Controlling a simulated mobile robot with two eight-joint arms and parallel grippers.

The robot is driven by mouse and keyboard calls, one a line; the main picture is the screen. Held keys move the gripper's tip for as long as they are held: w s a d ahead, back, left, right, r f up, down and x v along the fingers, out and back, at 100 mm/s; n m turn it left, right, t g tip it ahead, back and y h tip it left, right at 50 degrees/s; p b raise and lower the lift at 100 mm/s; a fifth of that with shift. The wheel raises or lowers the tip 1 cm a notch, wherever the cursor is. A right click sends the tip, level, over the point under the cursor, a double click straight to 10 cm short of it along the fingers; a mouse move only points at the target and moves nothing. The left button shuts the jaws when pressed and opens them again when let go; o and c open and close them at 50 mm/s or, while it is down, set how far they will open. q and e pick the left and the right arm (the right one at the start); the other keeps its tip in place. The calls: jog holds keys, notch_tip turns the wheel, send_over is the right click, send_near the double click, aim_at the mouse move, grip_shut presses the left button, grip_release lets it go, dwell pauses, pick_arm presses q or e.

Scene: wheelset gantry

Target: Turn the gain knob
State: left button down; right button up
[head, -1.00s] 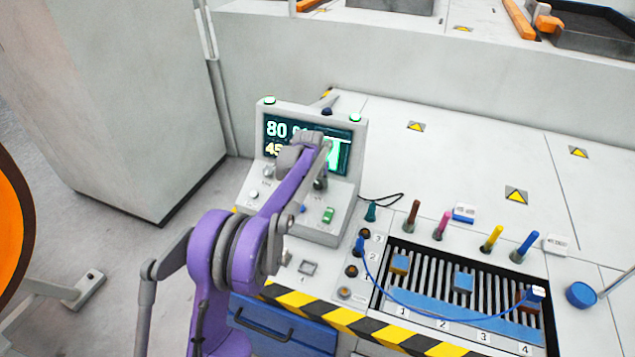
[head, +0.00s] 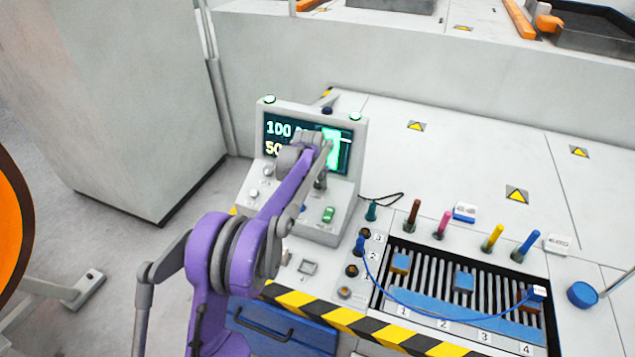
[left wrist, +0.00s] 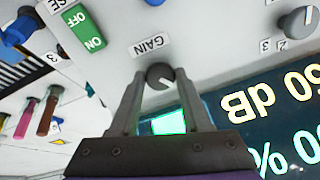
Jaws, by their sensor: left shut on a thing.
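The gain knob (left wrist: 160,76) is a dark grey round knob with a pale pointer mark, beside the GAIN label on the console's sloped panel. My left gripper (left wrist: 160,82) has one finger on each side of it and is shut on it. In the head view, my left gripper (head: 320,182) reaches down to the panel, and its wrist hides the knob and part of the screen (head: 277,149). The screen's visible numbers read 100 and 50, with a bright green area at its right. My right gripper is not in view.
A green ON/OFF switch (left wrist: 86,29) sits near the knob, and another grey knob (left wrist: 298,22) is on the panel. Several coloured plugs stand right of the console (head: 346,215), near a slotted tray with a blue cable. The white bench top behind is clear.

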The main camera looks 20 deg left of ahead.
pick_arm(q)
jog(key=shift+m, duration=1.6)
jog(key=shift+c, duration=1.8)
grip_release()
jog(key=a+v, duration=0.1)
jog(key=v, duration=0.9)
jog(key=shift+s+d+r, duration=0.2)
jog(key=shift+d+r, duration=0.2)
jog(key=shift+d, duration=0.15)
